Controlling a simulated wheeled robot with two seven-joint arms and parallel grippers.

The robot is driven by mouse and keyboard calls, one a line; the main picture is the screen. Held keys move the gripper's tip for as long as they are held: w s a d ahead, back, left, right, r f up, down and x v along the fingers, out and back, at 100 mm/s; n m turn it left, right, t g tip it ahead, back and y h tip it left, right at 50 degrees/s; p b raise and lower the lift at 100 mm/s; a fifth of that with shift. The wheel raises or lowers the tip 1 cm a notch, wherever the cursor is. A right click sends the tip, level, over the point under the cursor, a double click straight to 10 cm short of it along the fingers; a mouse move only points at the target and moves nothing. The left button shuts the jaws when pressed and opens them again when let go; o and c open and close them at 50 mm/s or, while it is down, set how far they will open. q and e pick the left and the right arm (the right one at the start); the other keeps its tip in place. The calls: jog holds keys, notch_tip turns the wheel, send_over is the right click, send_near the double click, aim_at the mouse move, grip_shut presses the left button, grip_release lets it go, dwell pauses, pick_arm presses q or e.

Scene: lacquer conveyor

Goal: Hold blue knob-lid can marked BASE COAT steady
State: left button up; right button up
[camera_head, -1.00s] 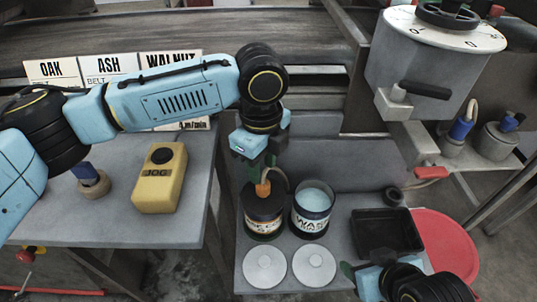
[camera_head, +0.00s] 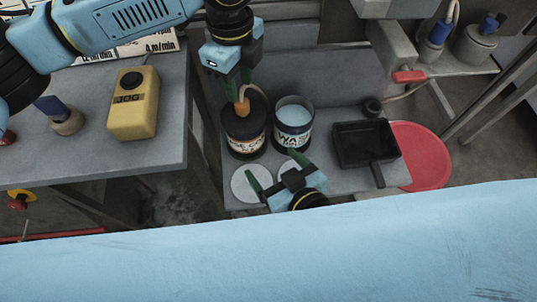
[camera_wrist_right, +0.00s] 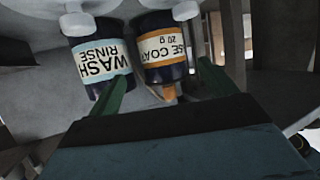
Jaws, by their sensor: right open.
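The dark blue BASE COAT can (camera_head: 245,143) stands upright and without a lid on the grey bench, and it also shows upside down in the right wrist view (camera_wrist_right: 163,50). An orange handle (camera_head: 242,107) rises from it. My left gripper (camera_head: 241,92) is above the can, its green fingers shut on this handle. My right gripper (camera_head: 276,168) is open in front of the cans, apart from the BASE COAT can. In the wrist view its fingers (camera_wrist_right: 167,88) are spread wide. A pale knobbed lid (camera_head: 243,186) lies in front of the BASE COAT can.
The dark WASH RINSE can (camera_head: 293,128) stands close on the right, holding pale liquid. A second lid (camera_head: 284,165) is partly hidden by my right gripper. A black tray (camera_head: 352,150) is farther right, beside a red disc (camera_head: 425,155). The yellow JOG box (camera_head: 134,104) sits on the left table.

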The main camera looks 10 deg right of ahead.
aim_at(254, 143)
jog(key=x, duration=1.3)
